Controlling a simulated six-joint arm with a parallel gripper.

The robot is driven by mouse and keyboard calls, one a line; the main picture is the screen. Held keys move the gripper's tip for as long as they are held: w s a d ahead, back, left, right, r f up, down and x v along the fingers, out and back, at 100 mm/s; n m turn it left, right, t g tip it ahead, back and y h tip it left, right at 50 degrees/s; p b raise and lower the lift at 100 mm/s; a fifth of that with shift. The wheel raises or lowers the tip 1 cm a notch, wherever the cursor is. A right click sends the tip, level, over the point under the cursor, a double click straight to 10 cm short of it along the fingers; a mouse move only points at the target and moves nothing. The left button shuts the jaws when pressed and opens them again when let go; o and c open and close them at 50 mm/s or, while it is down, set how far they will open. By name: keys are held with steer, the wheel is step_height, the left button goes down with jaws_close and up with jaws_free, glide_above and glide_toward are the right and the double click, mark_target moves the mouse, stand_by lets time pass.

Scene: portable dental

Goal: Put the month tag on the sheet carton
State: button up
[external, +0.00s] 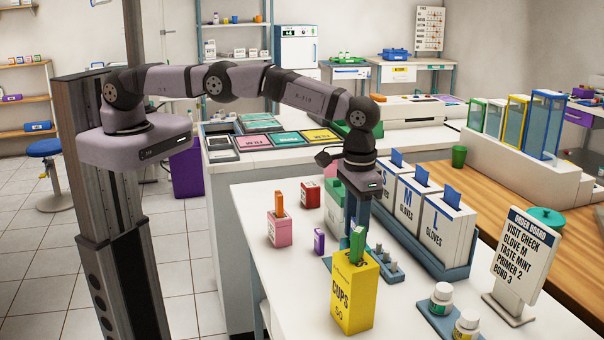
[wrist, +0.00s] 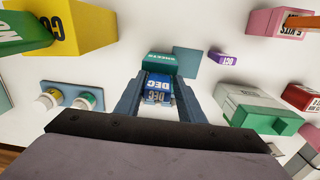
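A blue tag marked DEC (wrist: 157,90) sits between the two fingers of my gripper (wrist: 158,96), which press on its sides in the wrist view. The green carton marked SHEETS (wrist: 160,65) lies just beyond the tag in that view. I cannot tell whether tag and carton touch. In the external view my gripper (external: 358,215) points down behind the yellow CUPS carton (external: 355,295), which hides the SHEETS carton and the held tag. A green tag (external: 357,243) stands in the top of the CUPS carton.
A pink carton (external: 279,230) with an orange tag and a red carton (external: 310,194) stand left of my gripper. A white-and-green box (wrist: 252,108) is close by. Glove boxes (external: 445,225) stand to the right, an order board (external: 525,255) and small bottles (external: 441,298) in front.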

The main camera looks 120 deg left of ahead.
steer(key=shift+o, duration=0.5)
steer(key=shift+r, duration=0.15)
steer(key=shift+r, duration=0.55)
step_height(320, 180, up, 9)
steer(key=shift+p, duration=0.7)
steer(key=shift+r+p, duration=0.95)
steer(key=shift+r, duration=0.1)
